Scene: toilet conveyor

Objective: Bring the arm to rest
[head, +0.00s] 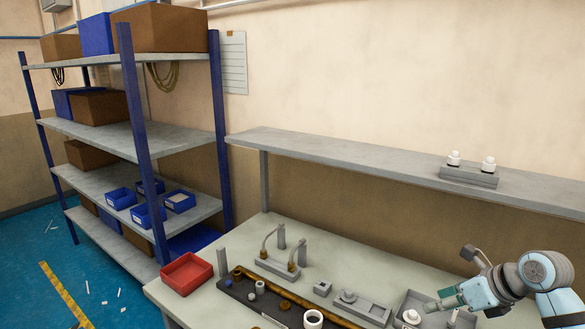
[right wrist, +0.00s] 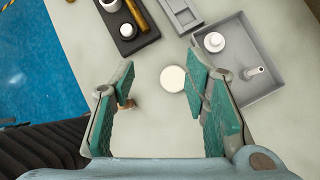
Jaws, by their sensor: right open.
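My right arm comes in at the lower right of the head view. Its gripper (head: 444,300) is over the right part of the workbench (head: 345,262), near a grey tray (head: 412,299) with white parts. In the right wrist view the green-padded fingers of this gripper (right wrist: 160,82) are spread apart and hold nothing. A pale round disc (right wrist: 173,78) shows in the gap, by the right finger. A small brown piece (right wrist: 128,104) is partly hidden by the left finger. My left gripper is not in view.
The grey tray also shows right of the fingers in the right wrist view (right wrist: 255,48). A red bin (head: 186,273) and a dark fixture (head: 240,292) stand on the bench. A grey wall shelf (head: 350,160) runs above, and a blue-posted rack (head: 140,140) stands left.

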